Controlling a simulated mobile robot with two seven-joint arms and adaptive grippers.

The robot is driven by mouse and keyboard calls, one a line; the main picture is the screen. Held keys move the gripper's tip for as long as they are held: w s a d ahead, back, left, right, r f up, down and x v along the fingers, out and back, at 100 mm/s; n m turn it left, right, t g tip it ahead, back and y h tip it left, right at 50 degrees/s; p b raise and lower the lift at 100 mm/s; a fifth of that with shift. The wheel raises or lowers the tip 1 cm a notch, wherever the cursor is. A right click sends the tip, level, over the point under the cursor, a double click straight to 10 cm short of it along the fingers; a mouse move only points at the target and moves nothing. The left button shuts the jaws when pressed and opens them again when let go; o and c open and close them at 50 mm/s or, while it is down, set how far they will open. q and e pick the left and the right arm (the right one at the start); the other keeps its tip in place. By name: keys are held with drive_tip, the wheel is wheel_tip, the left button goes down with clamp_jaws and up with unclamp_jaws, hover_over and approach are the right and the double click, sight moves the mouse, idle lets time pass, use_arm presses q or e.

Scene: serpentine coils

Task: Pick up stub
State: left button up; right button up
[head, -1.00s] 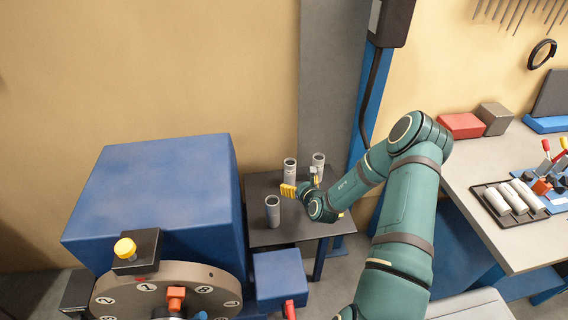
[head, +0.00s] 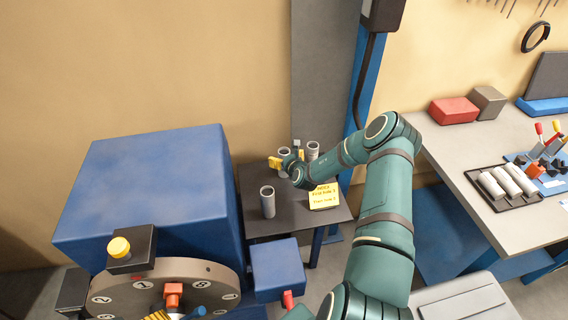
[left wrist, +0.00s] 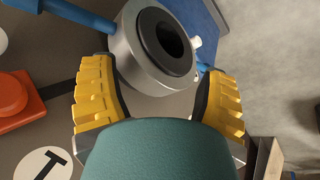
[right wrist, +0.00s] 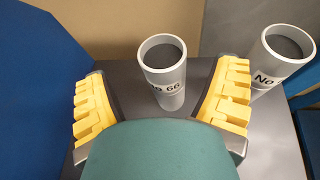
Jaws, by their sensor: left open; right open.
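Three grey tube-like stubs stand upright on a small dark table (head: 285,222): a front one (head: 267,203), a back one (head: 284,171) partly hidden by my right gripper, and a back right one (head: 312,149). My right gripper (head: 286,157) is open at the back stub. In the right wrist view, a stub marked 66 (right wrist: 164,75) stands ahead between the open fingers (right wrist: 162,100), with no visible contact. Another stub (right wrist: 279,60) stands to the right. My left gripper (left wrist: 160,100) is open around a metal hub with a dark hole (left wrist: 150,55); contact is unclear.
A yellow note (head: 324,197) lies on the small table's right side. A big blue block (head: 150,195) and a numbered dial (head: 200,275) stand to the left. A blue box (head: 277,268) is in front. The workbench (head: 455,160) is at the right.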

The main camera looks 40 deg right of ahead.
drive_tip(key=shift+x, duration=2.6)
drive_tip(key=shift+s+d+f, duration=0.15)
clamp_jaws()
